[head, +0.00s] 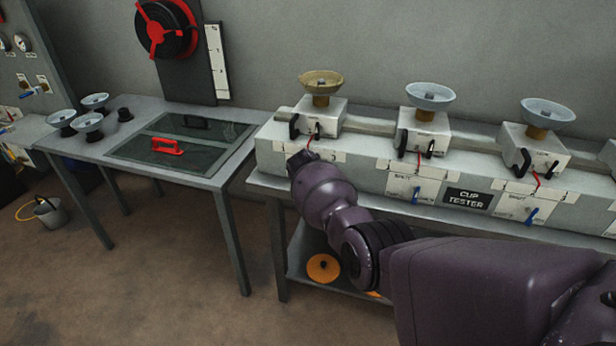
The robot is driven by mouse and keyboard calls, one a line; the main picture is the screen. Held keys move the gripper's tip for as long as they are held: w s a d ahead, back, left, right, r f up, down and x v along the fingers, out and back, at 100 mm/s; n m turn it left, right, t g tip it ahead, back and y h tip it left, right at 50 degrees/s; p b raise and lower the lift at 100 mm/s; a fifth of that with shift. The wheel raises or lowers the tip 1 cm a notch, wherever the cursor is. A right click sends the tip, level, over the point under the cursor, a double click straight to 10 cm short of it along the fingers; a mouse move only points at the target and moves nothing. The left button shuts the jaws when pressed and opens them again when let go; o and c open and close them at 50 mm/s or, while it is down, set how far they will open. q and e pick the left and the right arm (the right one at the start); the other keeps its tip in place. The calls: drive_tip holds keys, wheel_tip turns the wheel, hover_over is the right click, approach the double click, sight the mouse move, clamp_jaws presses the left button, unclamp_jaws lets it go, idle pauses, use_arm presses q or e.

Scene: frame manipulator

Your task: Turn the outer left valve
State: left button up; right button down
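The cup tester bench (370,180) carries a row of white tester units. Blue valve handles show on its front below the middle unit (416,195) and below the right unit (532,214). The outer left valve is not visible. The front below the left unit (318,118) is largely covered by my purple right arm. That arm comes in from the lower right, and its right gripper end (300,161) is at the bench front just below the left unit. Its fingers are hidden, so I cannot tell their opening or any contact. My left gripper is out of view.
Bowl-shaped cups (430,96) sit on top of the units. A grey side table (200,180) to the left holds several cups and a panel with a red handle (168,146). A lower shelf (300,275) carries an orange disc. A bucket (47,212) stands at far left.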

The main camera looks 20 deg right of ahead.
drive_tip(key=shift+f, duration=0.1)
idle(0.3)
drive_tip(key=c, duration=1.1)
unclamp_jaws()
drive_tip(key=shift+r, duration=0.2)
drive_tip(key=shift+s+a+r+p, duration=0.25)
drive_tip(key=shift+s+r+p, duration=0.1)
drive_tip(key=shift+r+p, duration=0.15)
drive_tip(key=shift+p+v, duration=1.35)
drive_tip(key=shift+v, duration=3.3)
drive_tip(key=shift+s+f, duration=0.15)
drive_tip(key=shift+f, duration=0.05)
